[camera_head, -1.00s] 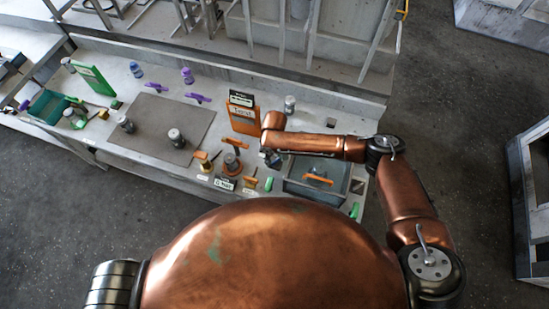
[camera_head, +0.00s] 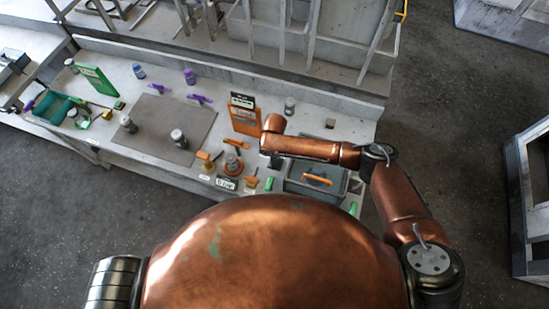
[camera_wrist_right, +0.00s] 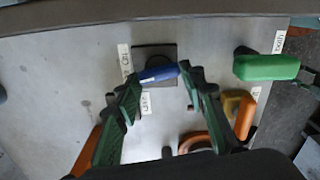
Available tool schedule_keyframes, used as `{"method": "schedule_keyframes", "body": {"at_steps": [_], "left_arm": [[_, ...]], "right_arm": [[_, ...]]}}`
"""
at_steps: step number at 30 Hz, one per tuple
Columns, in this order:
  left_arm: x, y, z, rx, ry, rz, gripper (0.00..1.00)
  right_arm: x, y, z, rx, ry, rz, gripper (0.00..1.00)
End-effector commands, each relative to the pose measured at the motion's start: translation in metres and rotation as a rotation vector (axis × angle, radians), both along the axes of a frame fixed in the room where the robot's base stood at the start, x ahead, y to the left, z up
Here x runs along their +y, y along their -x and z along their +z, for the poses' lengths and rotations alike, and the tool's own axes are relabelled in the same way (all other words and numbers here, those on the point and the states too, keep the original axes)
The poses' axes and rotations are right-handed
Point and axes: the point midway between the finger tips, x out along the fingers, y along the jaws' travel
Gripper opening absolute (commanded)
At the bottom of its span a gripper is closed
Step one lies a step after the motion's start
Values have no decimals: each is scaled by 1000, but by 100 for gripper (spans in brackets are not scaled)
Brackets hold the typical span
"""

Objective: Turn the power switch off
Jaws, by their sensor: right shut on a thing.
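In the right wrist view a blue switch handle (camera_wrist_right: 158,74) stands on a dark square plate (camera_wrist_right: 154,54), with small white labels (camera_wrist_right: 125,60) beside it that are too blurred to read surely. My right gripper (camera_wrist_right: 162,78) has its green fingers on either side of the handle and is shut on it. In the head view my right gripper (camera_head: 274,160) is over the bench's front part, mostly hidden under its own wrist, and the blue handle cannot be made out there. My left gripper is in neither view.
A green handle (camera_wrist_right: 266,67) and an orange lever (camera_wrist_right: 245,118) are close to the right of the switch in the wrist view. In the head view a grey bin with an orange handle (camera_head: 317,180) sits right of the gripper. An orange board (camera_head: 243,121) stands behind.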

Motion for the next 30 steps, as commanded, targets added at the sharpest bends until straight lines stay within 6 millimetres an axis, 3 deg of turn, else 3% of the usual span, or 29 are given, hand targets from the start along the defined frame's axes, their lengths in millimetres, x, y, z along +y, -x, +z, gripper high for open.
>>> {"method": "schedule_keyframes", "body": {"at_steps": [13,30], "left_arm": [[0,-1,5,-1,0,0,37],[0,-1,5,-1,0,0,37]], "right_arm": [[1,1,0,0,-2,275,13],[1,1,0,-1,-1,337,13]]}}
